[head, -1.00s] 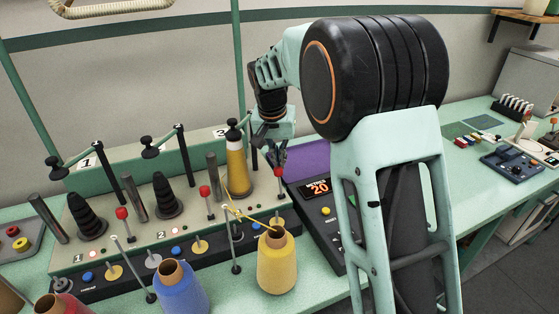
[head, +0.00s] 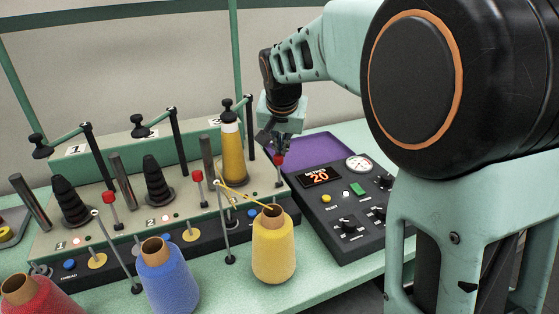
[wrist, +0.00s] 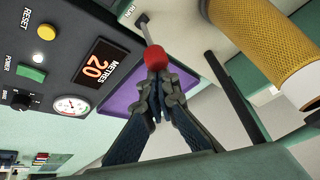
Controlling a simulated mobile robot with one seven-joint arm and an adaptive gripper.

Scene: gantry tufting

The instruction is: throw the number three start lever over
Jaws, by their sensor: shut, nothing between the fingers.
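The number three start lever (head: 278,161) is a thin metal stem with a red knob at the right end of the beige machine, beside station 3's yellow cone (head: 233,155). In the head view it looks about upright. My gripper (head: 277,150) is shut and empty, pointing down at the knob from just above and behind. In the wrist view the red knob (wrist: 155,58) is right at my fingertips (wrist: 156,76), its stem running toward a plate marked RUN. Whether the fingertips touch the knob I cannot tell.
Levers one (head: 108,197) and two (head: 197,175) have red knobs too. A control panel (head: 330,222) reading 20 metres and a purple tray (head: 325,149) lie to the right. Yellow (head: 273,250), blue (head: 167,280) and red (head: 35,295) cones stand in front, with thread guides between.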

